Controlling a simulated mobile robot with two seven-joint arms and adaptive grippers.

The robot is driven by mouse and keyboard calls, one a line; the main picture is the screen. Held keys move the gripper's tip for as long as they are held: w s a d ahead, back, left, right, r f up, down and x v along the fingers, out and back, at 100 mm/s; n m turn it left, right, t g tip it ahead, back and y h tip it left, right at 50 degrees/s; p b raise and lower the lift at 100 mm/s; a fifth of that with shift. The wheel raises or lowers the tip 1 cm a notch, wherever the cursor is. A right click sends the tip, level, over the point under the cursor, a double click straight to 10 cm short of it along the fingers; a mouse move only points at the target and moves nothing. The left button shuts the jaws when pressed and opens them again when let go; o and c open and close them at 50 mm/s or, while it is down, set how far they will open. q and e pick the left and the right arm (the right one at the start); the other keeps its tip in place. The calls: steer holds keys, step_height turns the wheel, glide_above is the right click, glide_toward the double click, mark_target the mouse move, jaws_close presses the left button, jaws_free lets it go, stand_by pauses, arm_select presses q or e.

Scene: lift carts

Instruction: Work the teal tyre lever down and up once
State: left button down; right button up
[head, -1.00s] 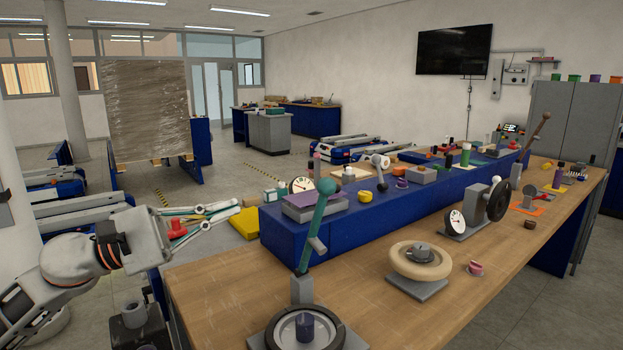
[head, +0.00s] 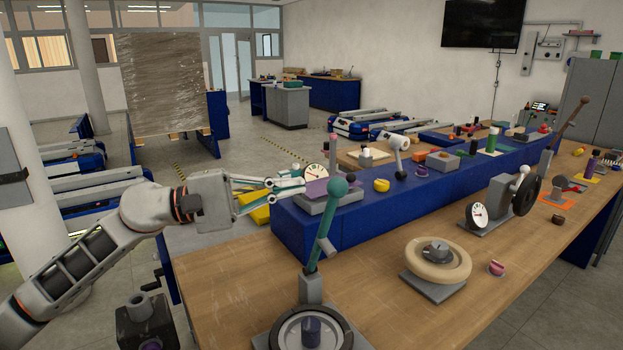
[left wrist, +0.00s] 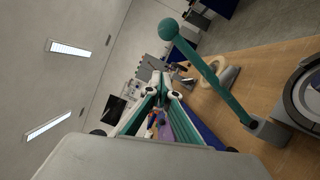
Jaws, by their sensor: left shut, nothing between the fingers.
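The teal tyre lever (head: 328,219) rises from a grey post at the near left of the wooden bench, with a teal ball at its top, leaning slightly right. It also shows in the left wrist view (left wrist: 215,83), its ball above and to the right of the fingers. My left gripper (head: 304,186) is shut and empty, its fingertips just left of the ball in the head view. A gap shows between the fingers and the lever in the left wrist view. My right gripper is in neither view.
A wheel with a dark rim (head: 306,336) lies at the lever's foot. A cream handwheel (head: 422,266) and a pink knob (head: 496,267) stand to the right on the bench (head: 390,318). A blue raised shelf (head: 400,212) with a purple-topped block is behind the lever.

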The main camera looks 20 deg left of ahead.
arm_select(q)
steer(key=d+p, duration=0.1)
steer(key=s+d+p, duration=0.1)
steer(key=d, duration=0.1)
steer(key=d+r+p, duration=0.1)
steer(key=d, duration=0.1)
steer(key=shift+s, duration=0.15)
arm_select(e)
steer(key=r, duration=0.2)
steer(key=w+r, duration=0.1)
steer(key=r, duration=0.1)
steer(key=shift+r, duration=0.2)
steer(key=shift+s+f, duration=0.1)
